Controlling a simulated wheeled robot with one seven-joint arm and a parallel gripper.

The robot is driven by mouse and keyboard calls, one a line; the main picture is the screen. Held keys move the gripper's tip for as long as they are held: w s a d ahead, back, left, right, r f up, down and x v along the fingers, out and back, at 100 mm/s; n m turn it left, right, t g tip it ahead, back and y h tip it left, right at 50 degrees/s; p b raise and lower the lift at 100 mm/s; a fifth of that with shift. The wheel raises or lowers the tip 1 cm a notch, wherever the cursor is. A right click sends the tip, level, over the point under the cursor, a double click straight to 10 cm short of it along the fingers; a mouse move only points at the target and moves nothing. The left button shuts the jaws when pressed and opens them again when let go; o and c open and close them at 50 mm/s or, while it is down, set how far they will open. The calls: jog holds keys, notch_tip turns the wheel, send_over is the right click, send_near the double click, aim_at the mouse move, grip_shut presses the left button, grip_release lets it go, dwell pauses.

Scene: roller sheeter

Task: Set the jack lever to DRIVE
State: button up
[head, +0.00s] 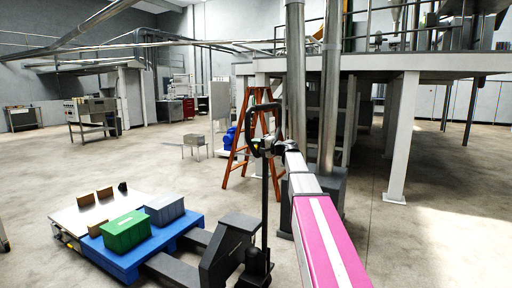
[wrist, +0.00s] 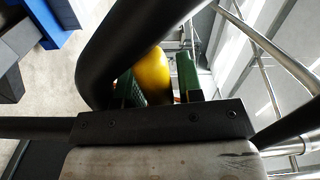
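The pallet jack's black looped handle (head: 265,118) stands upright on its shaft in the middle of the head view. In the wrist view a thick black tube of the handle (wrist: 120,45) crosses in front of my gripper (wrist: 160,85). Two green fingers stand apart, with a rounded yellow part (wrist: 153,72) showing between them. Whether they press on it cannot be told, as the tube hides part of it. In the head view my gripper (head: 262,148) is at the handle's lower end, small and partly hidden. The jack lever and its setting cannot be made out for sure.
The jack's dark body (head: 228,250) joins a blue pallet (head: 118,262) bearing a green crate (head: 125,231), a grey crate (head: 165,208) and a pale panel. An orange ladder (head: 240,150) and steel pipes (head: 329,95) stand behind the handle. Floor at right is clear.

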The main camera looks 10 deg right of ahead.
grip_shut()
jog(key=shift+r+m, duration=1.65)
jog(key=shift+m, duration=0.55)
grip_release()
jog(key=shift+d, duration=0.1)
jog(key=v, duration=1)
jog(key=shift+s+d, duration=0.2)
jog(key=shift+d, duration=0.1)
